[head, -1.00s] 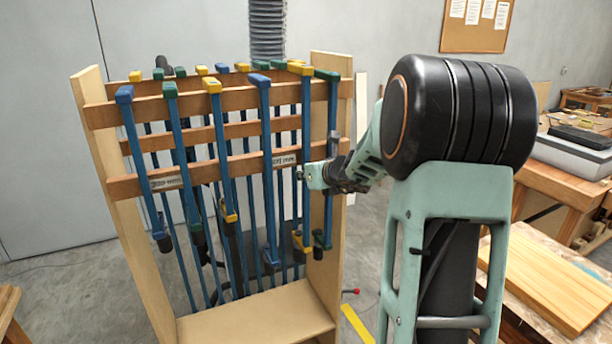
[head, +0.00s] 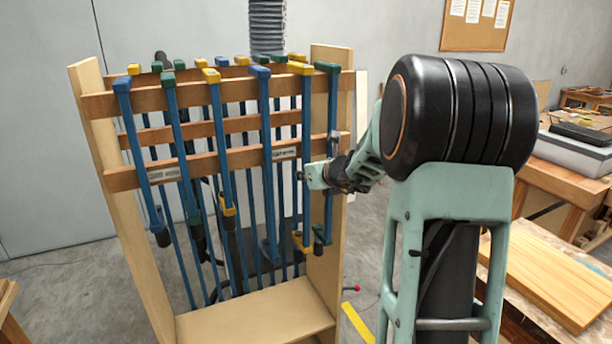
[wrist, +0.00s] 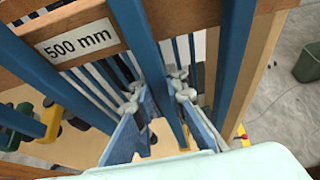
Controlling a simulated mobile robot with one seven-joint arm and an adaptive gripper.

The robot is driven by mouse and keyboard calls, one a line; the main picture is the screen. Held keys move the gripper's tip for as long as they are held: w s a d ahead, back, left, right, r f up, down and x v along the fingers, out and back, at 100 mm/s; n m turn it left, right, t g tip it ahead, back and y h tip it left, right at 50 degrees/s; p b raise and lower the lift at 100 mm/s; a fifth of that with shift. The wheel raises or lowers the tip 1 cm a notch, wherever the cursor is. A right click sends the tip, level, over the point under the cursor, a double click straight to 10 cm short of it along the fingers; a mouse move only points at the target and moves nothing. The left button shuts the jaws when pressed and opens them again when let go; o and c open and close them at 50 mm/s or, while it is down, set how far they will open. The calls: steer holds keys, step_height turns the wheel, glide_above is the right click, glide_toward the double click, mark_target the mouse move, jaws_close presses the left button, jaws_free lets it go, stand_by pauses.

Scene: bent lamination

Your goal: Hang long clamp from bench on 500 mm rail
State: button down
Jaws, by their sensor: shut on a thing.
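My gripper (head: 305,176) is at the right part of the rack, in front of the lower rail. In the wrist view its blue-padded fingers (wrist: 165,128) are shut on the blue bar of a long clamp (wrist: 150,60). In the head view this clamp has a yellow head (head: 300,68) at the top rail and hangs upright, its lower jaw (head: 303,241) low down. I cannot tell whether its head rests on the rail. The front rail (head: 225,162) carries a white 500 mm label (wrist: 81,42), just left of the held clamp.
A blue-headed clamp (head: 266,120) hangs to the left and a green-headed clamp (head: 331,105) close to the right. Several more clamps fill the rack. The rack's right side panel (head: 340,170) stands close by. A bench with a wooden board (head: 545,280) is at the right.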

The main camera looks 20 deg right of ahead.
steer(key=shift+r, duration=0.15)
steer(key=c, duration=1.9)
jaws_free()
steer(key=shift+c, duration=0.2)
steer(key=shift+o, duration=0.5)
steer(key=shift+f, duration=0.25)
steer(key=v, duration=1.2)
steer(key=shift+r, duration=0.15)
steer(key=p+v, duration=0.2)
steer(key=v, duration=0.4)
